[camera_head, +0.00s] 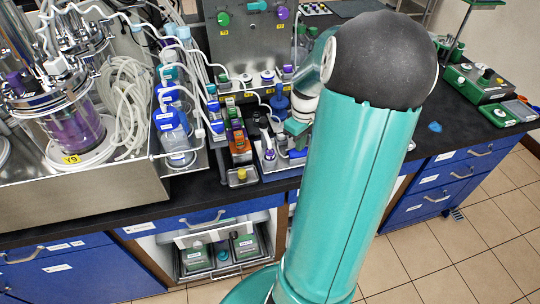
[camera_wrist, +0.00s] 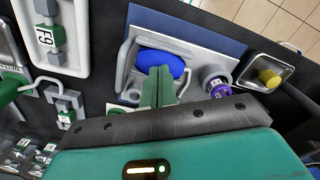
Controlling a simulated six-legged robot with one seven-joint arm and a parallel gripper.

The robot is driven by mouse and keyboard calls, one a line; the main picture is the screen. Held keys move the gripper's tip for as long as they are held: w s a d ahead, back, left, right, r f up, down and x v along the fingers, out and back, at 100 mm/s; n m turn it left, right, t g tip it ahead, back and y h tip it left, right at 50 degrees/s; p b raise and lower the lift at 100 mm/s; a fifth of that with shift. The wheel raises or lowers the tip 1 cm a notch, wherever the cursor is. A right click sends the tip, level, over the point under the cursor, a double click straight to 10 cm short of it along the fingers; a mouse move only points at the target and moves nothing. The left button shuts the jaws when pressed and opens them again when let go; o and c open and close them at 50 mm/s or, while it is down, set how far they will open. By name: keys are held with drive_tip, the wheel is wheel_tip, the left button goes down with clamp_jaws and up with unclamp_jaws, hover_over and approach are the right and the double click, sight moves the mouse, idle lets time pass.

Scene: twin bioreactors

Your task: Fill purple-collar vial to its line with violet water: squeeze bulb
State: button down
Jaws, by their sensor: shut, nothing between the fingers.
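In the wrist view, a blue oval bulb (camera_wrist: 158,63) sits in a grey and white frame on a blue-grey plate. My gripper (camera_wrist: 161,75) has its green fingers together, their tips at the near edge of the bulb; I cannot tell whether they touch it. A vial with a purple collar (camera_wrist: 218,88) stands in a round grey holder right of the fingers. Its fill line and water level are not visible. In the head view, my gripper (camera_head: 297,128) is over the bench, partly hidden by my arm. Violet liquid shows in a glass vessel (camera_head: 75,128) at the left.
A small metal tray with a yellow-topped item (camera_wrist: 269,78) lies right of the vial. A white-framed fixture with a green-edged tag (camera_wrist: 47,36) stands at the left. In the head view, tubing and bottles (camera_head: 172,130) crowd the bench left of my gripper.

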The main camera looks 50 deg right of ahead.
drive_tip(key=shift+f, duration=0.3)
drive_tip(key=shift+r, duration=1.5)
drive_tip(key=shift+f, duration=0.15)
drive_tip(key=shift+f, duration=1.25)
drive_tip(key=shift+r, duration=1.4)
